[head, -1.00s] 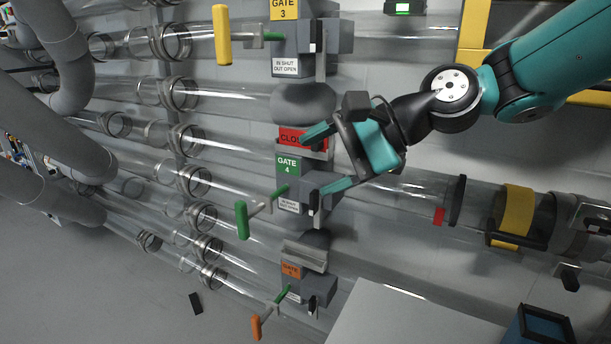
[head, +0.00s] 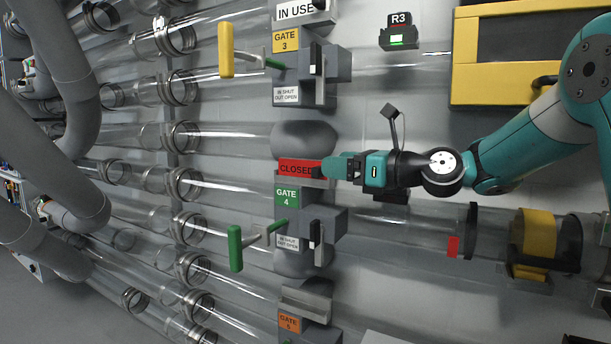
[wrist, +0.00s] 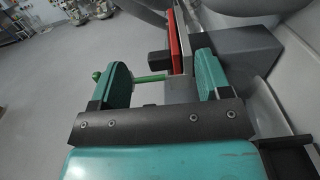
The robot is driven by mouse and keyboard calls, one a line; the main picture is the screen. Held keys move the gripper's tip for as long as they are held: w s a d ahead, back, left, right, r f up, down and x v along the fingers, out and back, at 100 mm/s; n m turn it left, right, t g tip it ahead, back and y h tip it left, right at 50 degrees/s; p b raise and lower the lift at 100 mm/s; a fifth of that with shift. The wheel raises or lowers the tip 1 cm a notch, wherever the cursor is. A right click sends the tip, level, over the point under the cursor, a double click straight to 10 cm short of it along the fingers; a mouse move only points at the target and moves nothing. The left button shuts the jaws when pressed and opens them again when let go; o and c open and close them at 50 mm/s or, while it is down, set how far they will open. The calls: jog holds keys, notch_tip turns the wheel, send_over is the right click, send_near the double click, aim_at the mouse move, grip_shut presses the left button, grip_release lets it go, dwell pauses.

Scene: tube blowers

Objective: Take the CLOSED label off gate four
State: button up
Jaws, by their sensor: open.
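The red CLOSED label (head: 292,168) sits in a grey holder (head: 318,183) above the green GATE 4 plate (head: 287,196). Gate four's green handle (head: 235,248) sticks out at the lower left. My gripper (head: 333,168) is at the label's right end in the head view, covering part of that end. In the wrist view my gripper (wrist: 163,75) is open. The red label (wrist: 176,52) shows nearly edge-on between the lines of the two fingers, closer to the right one. Neither finger is seen closed on it. How deep it lies between them I cannot tell.
Gate three, with its yellow handle (head: 226,50) and an IN USE label (head: 296,12), is above. Gate four's grey box (head: 327,228) and clear tubes lie close below my gripper. A yellow frame (head: 462,60) stands at upper right.

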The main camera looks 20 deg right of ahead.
aim_at(317, 166)
jog(key=x, duration=0.2)
jog(key=b+x, duration=0.1)
jog(key=x, duration=0.2)
jog(key=shift+w+a+f, duration=0.1)
jog(key=shift+w+f, duration=0.05)
jog(key=shift+f, duration=0.05)
jog(key=shift+c, duration=0.3)
jog(key=c, duration=1)
